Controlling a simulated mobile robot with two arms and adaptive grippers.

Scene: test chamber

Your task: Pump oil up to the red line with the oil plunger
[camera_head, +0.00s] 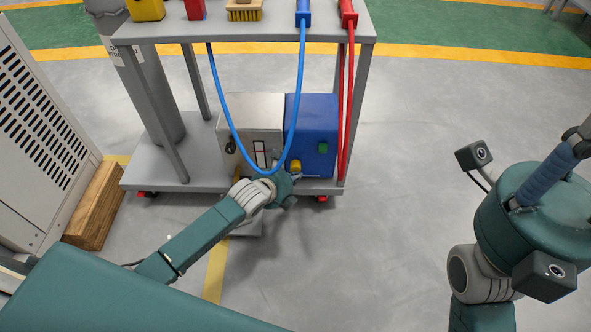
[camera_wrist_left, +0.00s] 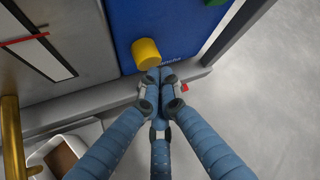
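The grey metal oil box (camera_head: 250,112) sits on the cart's lower shelf. Its white gauge window (camera_head: 260,152) also shows in the left wrist view (camera_wrist_left: 50,58), with a red line and a dark line across it. A brass-coloured rod (camera_wrist_left: 12,140), perhaps the plunger, stands at the left edge of the wrist view. My left gripper (camera_wrist_left: 163,76) has its fingers drawn together, their tips just below a yellow knob (camera_wrist_left: 146,52) on the blue box; contact is unclear. In the head view my left gripper (camera_head: 290,184) is before the boxes. My right gripper (camera_head: 545,182) is partly visible; its fingertips are unclear.
The blue box (camera_head: 312,120) with a green button (camera_head: 323,147) adjoins the oil box. Blue (camera_head: 299,90) and red (camera_head: 349,100) hoses hang in front. A white container (camera_wrist_left: 40,153) stands below the oil box. Wooden beams (camera_head: 95,205) lie left. Floor right of the cart is clear.

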